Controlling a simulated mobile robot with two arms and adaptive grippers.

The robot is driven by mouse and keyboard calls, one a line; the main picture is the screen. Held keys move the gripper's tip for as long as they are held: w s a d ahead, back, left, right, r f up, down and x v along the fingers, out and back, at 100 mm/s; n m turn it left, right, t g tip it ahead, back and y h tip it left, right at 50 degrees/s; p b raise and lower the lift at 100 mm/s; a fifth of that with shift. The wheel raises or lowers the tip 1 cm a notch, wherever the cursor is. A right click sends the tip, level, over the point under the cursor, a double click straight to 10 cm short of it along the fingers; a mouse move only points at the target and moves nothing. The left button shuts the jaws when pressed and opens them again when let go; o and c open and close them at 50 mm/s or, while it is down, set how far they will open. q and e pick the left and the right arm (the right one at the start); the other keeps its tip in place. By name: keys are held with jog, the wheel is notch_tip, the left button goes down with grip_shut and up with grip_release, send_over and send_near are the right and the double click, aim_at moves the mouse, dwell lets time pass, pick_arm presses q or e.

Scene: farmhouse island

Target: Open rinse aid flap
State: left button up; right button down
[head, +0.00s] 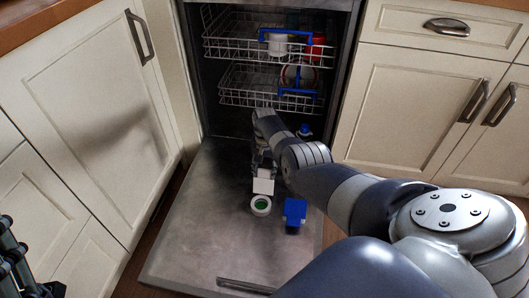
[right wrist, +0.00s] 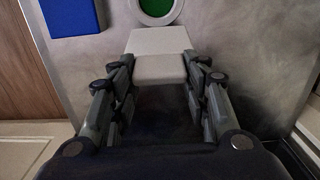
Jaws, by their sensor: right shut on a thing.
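The dishwasher door (head: 215,235) lies folded down flat. On its inner face is a white ring with a green centre (head: 261,205), and it also shows at the top of the right wrist view (right wrist: 157,7). A pale flap (head: 263,186) stands beside the ring, on the side nearer the tub. My right gripper (head: 263,170) reaches over the door and is shut on this pale flap, which sits between its fingertips in the right wrist view (right wrist: 160,66). A blue flap (head: 295,212) is to the right of the ring. Part of my left gripper (head: 22,268) shows at the left edge; its fingers are unclear.
The upper rack (head: 225,45) and lower rack (head: 240,85) are inside the tub, with some dishes. Cream cabinets stand left (head: 85,85) and right (head: 405,100). The near part of the door is bare. My right arm covers the door's right side.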

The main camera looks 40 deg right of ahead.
jog(key=shift+d, duration=0.2)
jog(key=c, duration=1)
grip_release()
jog(key=shift+o, duration=0.6)
jog(key=shift+f, duration=0.1)
jog(key=shift+a+r, duration=0.1)
jog(key=shift+r, duration=0.1)
notch_tip(320, 180, up, 12)
jog(key=shift+f, duration=0.15)
jog(key=shift+w, duration=0.15)
